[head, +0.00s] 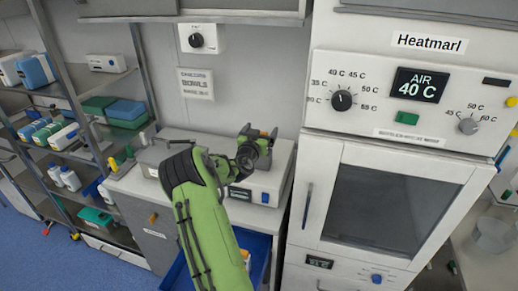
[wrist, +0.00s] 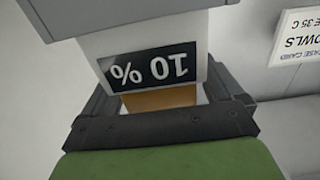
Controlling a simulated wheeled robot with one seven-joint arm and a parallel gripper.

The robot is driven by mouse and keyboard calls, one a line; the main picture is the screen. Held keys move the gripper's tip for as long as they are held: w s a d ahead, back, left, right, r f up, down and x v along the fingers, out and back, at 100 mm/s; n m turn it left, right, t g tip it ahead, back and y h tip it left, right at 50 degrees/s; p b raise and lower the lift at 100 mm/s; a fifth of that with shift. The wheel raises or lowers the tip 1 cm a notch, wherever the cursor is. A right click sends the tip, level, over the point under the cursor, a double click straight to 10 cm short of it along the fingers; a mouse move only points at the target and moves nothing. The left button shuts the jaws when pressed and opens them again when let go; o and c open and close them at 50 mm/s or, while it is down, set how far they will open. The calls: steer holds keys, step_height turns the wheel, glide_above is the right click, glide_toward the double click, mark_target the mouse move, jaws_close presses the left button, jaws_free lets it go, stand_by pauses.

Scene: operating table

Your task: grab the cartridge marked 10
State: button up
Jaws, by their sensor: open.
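The cartridge marked 10 % (wrist: 145,45) fills the middle of the wrist view. It is white with a black label, its white print upside down, and an orange part shows below the label. My gripper (wrist: 158,88) is open, with one dark finger on each side of the cartridge; whether either touches it I cannot tell. In the head view my gripper (head: 252,150) is at the end of my green arm, over the white device on the counter. The cartridge cannot be made out there.
The white device (head: 270,190) stands on the counter against the wall. A tall heating cabinet (head: 325,155) rises close on the right. Shelves with bottles and boxes (head: 125,110) are on the left. A blue drawer (head: 255,243) shows below, partly behind my arm. A wall sign (head: 195,84) hangs above.

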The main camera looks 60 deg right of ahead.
steer(key=shift+a, duration=0.15)
steer(key=shift+c, duration=0.9)
steer(key=shift+r, duration=0.1)
steer(key=c, duration=1.3)
